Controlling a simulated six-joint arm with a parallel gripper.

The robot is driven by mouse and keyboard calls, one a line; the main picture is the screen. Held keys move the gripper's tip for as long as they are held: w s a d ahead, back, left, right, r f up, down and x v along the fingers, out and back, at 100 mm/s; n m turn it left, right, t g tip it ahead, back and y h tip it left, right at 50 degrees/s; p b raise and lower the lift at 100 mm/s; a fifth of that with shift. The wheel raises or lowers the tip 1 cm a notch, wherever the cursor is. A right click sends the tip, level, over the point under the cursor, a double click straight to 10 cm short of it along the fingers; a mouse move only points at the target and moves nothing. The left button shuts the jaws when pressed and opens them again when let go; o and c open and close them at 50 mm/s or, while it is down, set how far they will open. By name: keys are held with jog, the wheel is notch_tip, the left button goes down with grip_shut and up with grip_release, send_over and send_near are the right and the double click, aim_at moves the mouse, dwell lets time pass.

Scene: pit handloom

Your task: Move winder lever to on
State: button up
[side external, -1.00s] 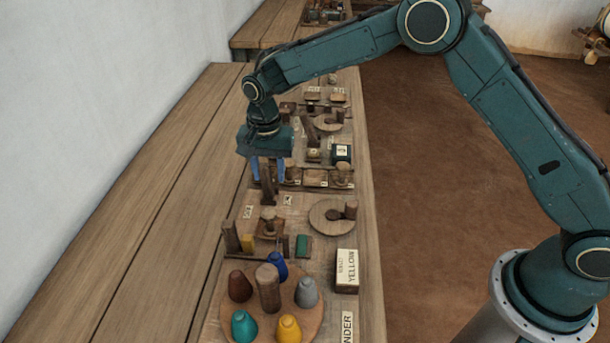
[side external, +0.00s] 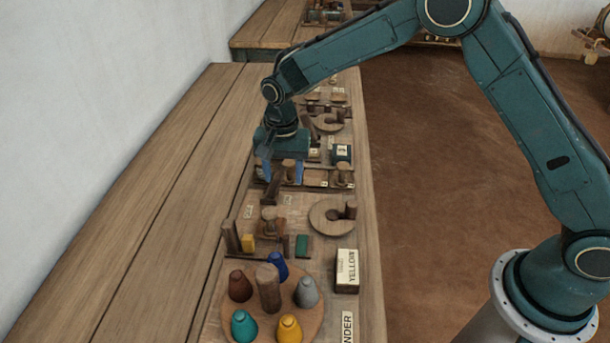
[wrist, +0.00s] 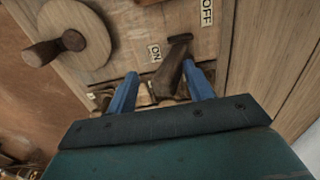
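The winder lever (side external: 272,189) is a dark brown wooden handle on the loom bench. In the side view it leans to the right at its top. In the wrist view the lever (wrist: 170,70) stands between my two blue fingers, closer to the right finger; I cannot tell if they touch. My gripper (side external: 282,172) is open, pointing down over the lever, and it also shows in the wrist view (wrist: 160,88). The ON label (wrist: 155,53) lies left of the lever and the OFF label (wrist: 207,12) lies beyond it to the right.
A round wooden disc with a crank knob (side external: 326,217) is right of the lever. The bare bench (side external: 165,210) is clear on the left.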

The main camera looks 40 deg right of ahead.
jog(key=shift+f, duration=0.35)
dwell(0.5)
jog(key=shift+o, duration=0.8)
jog(key=shift+r, duration=0.15)
jog(key=shift+w+a+r, duration=0.1)
jog(key=shift+r, duration=1.35)
jog(key=shift+w+a+r, duration=0.1)
jog(key=shift+r, duration=1.8)
jog(key=shift+s, duration=0.1)
